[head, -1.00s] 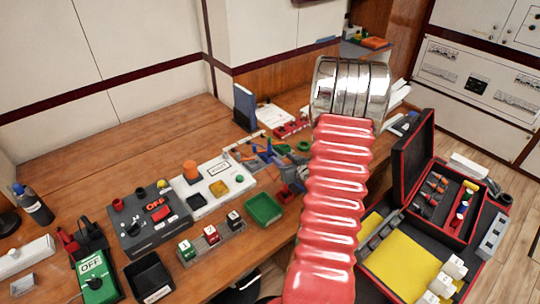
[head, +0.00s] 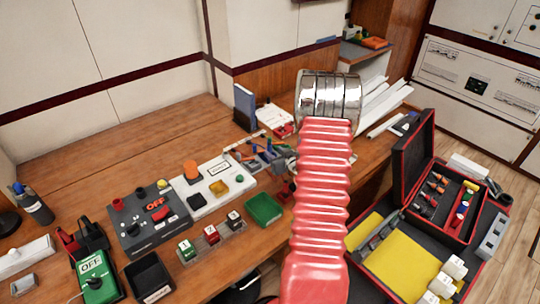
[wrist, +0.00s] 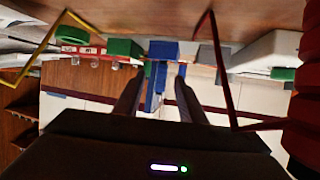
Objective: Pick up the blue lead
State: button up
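In the wrist view, which looks upside down, a blue piece that appears to be the blue lead (wrist: 163,50) hangs from the table line at the centre. My gripper (wrist: 157,74) is open, its two dark fingers pointing at this piece with no visible contact. A gap is visible between the fingertips. In the head view, small blue parts (head: 267,147) show among the coloured leads beside the white panel.
A green block (wrist: 125,47) and a grey block (wrist: 208,55) flank the blue piece closely. A blue binder (head: 244,107) stands behind the leads. The white panel (head: 207,200) and green tray (head: 264,208) are nearby. An open toolbox (head: 400,258) lies at right.

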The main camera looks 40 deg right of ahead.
aim_at(271, 150)
jog(key=x, duration=0.5)
jog(key=shift+w+a+r, duration=0.1)
jog(key=shift+w+r, duration=0.05)
jog(key=shift+r, duration=0.05)
grip_shut()
dwell(0.6)
